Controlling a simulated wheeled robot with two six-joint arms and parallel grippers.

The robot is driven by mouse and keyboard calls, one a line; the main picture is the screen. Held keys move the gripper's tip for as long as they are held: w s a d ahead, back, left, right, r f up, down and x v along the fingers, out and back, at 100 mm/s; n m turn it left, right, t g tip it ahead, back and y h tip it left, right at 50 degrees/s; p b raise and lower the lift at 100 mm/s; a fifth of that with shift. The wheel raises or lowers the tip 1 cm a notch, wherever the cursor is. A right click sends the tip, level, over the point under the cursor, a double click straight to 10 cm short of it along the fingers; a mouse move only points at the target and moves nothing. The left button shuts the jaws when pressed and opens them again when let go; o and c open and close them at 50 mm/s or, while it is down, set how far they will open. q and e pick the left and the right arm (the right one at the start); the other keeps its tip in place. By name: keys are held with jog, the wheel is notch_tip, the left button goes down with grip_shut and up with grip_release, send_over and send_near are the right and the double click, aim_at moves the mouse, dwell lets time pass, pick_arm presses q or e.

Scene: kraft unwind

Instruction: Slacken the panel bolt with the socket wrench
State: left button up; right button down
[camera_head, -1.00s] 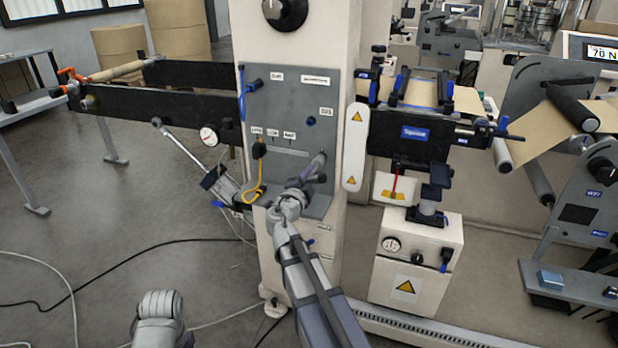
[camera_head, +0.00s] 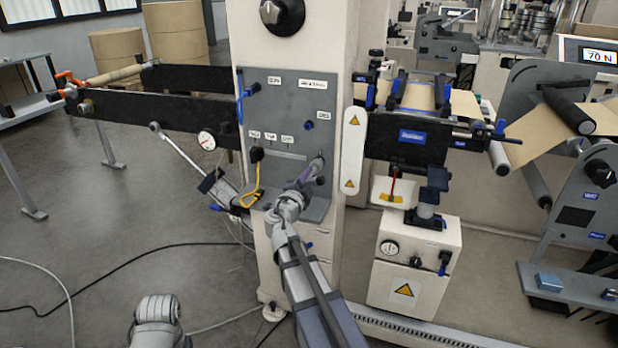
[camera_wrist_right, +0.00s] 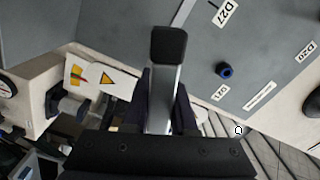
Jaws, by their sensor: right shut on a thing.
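The grey panel (camera_head: 288,95) is on the front of the cream machine column, with small white labels and a blue-ringed fitting (camera_head: 309,125). My right gripper (camera_head: 305,182) is at the panel's lower right part. In the right wrist view it is shut on the socket wrench (camera_wrist_right: 162,95), a silver bar with a black end that points toward the panel. The blue-ringed fitting (camera_wrist_right: 224,70) is to the right of the wrench there, apart from it. I cannot make out the bolt or whether the wrench touches it.
A yellow cable loop (camera_head: 250,198) hangs from the panel's left side. A white guard strip with warning signs (camera_head: 354,145) stands right of the panel. A white box with a gauge (camera_head: 412,262) stands at the right. Cables lie on the floor at left.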

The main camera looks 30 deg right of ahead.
jog(key=shift+w+d, duration=0.4)
jog(key=shift+d, duration=0.1)
dwell(1.7)
jog(key=shift+n, duration=1.2)
jog(key=shift+n, duration=1.1)
